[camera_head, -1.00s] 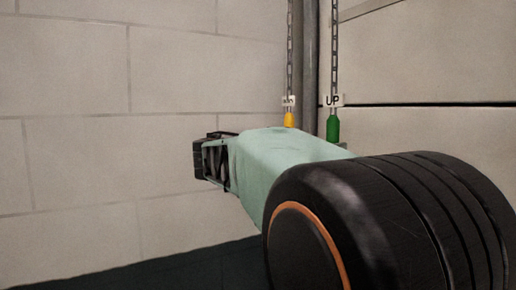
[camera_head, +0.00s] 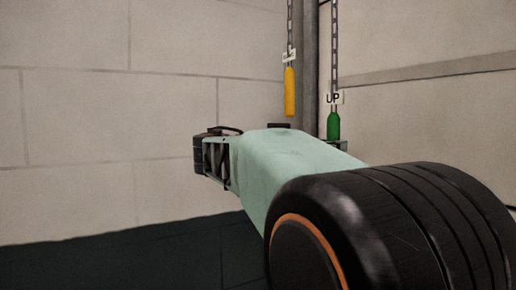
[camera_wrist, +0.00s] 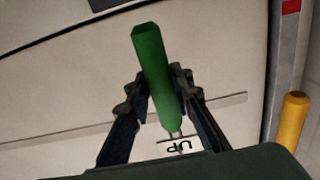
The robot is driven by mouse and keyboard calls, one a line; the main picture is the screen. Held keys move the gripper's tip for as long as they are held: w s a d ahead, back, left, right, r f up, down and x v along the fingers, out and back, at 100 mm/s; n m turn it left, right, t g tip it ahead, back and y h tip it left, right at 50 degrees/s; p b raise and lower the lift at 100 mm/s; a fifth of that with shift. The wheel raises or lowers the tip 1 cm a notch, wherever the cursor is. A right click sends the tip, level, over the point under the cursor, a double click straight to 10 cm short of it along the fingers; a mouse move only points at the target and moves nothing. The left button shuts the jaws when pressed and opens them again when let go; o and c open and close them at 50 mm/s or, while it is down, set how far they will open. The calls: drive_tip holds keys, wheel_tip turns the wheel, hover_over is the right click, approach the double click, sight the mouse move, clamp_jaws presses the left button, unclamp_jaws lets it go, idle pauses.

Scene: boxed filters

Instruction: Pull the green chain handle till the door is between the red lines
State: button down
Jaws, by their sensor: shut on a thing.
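The green chain handle (camera_wrist: 158,75) stands between the two dark fingers of my gripper (camera_wrist: 156,82) in the wrist view, and they are shut on it. It also shows in the head view (camera_head: 333,126), hanging below a white UP tag (camera_head: 333,98) on a chain. My arm hides the gripper there. The pale door (camera_head: 430,110) fills the right, crossed by a grey strip. In the wrist view a red mark (camera_wrist: 291,6) is at the top of the door frame. Whether the door lies between red lines cannot be told.
A yellow handle (camera_head: 290,92) hangs on a second chain left of the grey post (camera_head: 310,70); it also shows at the right of the wrist view (camera_wrist: 291,120). A block wall (camera_head: 100,130) stands at left, above a dark floor (camera_head: 120,262).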

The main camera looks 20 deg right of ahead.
wheel_tip(320, 180, down, 12)
drive_tip(key=b, duration=1.1)
drive_tip(key=shift+r+b, duration=0.2)
drive_tip(key=shift+b, duration=0.15)
drive_tip(key=shift+r, duration=0.15)
idle(0.8)
wheel_tip(320, 180, up, 24)
drive_tip(key=p, duration=1.5)
wheel_tip(320, 180, down, 24)
drive_tip(key=b, duration=2.4)
